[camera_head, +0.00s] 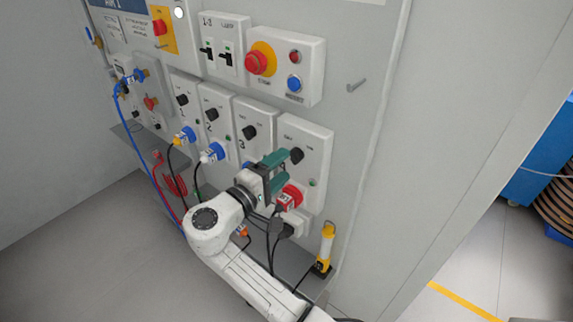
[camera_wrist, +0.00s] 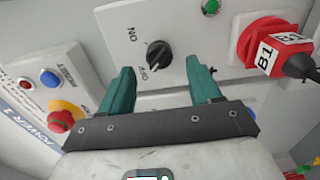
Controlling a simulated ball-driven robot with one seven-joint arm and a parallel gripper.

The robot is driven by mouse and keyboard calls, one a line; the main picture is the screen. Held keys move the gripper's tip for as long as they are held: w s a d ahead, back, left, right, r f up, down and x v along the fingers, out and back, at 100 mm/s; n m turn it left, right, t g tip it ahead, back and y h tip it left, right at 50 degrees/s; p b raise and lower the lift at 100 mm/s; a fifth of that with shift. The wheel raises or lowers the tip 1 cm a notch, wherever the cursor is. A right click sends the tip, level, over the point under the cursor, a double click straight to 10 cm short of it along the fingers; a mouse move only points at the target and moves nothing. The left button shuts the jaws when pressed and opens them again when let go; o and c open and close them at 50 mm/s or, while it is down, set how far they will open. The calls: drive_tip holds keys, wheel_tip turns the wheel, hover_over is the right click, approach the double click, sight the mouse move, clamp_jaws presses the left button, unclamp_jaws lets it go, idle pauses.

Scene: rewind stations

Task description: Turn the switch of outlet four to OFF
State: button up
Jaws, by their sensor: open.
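The outlet four box (camera_head: 318,141) is the rightmost of the row on the panel. Its black rotary switch (camera_head: 297,155) sits above a red plug (camera_head: 289,197). In the wrist view the switch (camera_wrist: 158,54) is a round black knob, with ON and OFF printed beside it on the left. I cannot tell for certain which mark its pointer faces. My gripper (camera_head: 281,168) has teal fingers and is open and empty, just in front of the box. In the wrist view my gripper (camera_wrist: 161,72) has its fingers on either side of the knob's line, apart from it.
Outlet three (camera_head: 252,116) is just left. A red emergency button (camera_head: 258,63) and a blue button (camera_head: 294,83) are above. The red plug tagged B1 (camera_wrist: 277,52) and its cable lie close beside the switch. A yellow lamp (camera_head: 325,248) stands on the shelf below.

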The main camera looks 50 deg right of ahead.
drive_tip(key=a+b, duration=0.1)
drive_tip(key=a, duration=0.6)
drive_tip(key=shift+a+b, duration=0.3)
drive_tip(key=shift+b, duration=0.05)
drive_tip(key=shift+s, duration=0.1)
drive_tip(key=s+d+f+y, duration=0.2)
drive_tip(key=s+f+y, duration=0.2)
drive_tip(key=s+f, duration=0.3)
drive_tip(key=s+d+f+y, duration=0.3)
drive_tip(key=s+f+y, duration=0.15)
drive_tip(key=f, duration=0.55)
drive_tip(key=s+a+f+y, duration=0.3)
drive_tip(key=s+a+y, duration=0.1)
drive_tip(key=s, duration=0.3)
drive_tip(key=s+a+f+m+y, duration=0.1)
drive_tip(key=s+a+f+y, duration=0.3)
drive_tip(key=s, duration=0.3)
drive_tip(key=shift+s+a+y, duration=0.3)
drive_tip(key=shift+a+y, duration=0.1)
drive_tip(key=shift+y, duration=0.25)
